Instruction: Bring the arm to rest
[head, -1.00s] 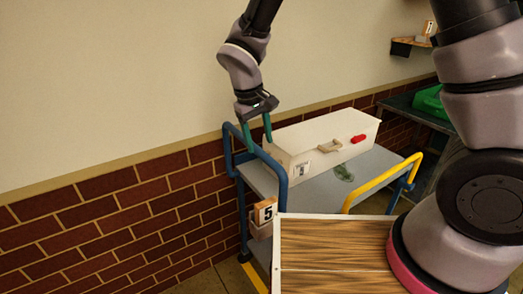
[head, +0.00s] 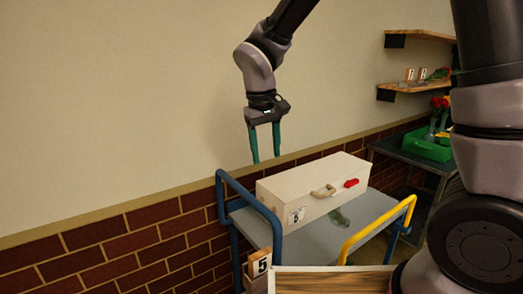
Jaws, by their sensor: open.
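My gripper (head: 266,159) hangs from my arm at the upper middle of the head view, its two green fingers pointing down. The fingers are apart with nothing between them. They are above and behind the left end of a long white box (head: 325,184), apart from it as far as I can tell. The box is closed, with a beige handle, a red latch and a label with a 5 on its front. It stands on a grey cart (head: 368,222).
The cart has a blue rail (head: 249,189) at the left and a yellow rail (head: 378,228) at the right. A brick-and-plaster wall is behind. At the right, a green crate (head: 427,146) with flowers stands on a dark table, below wooden shelves (head: 417,87).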

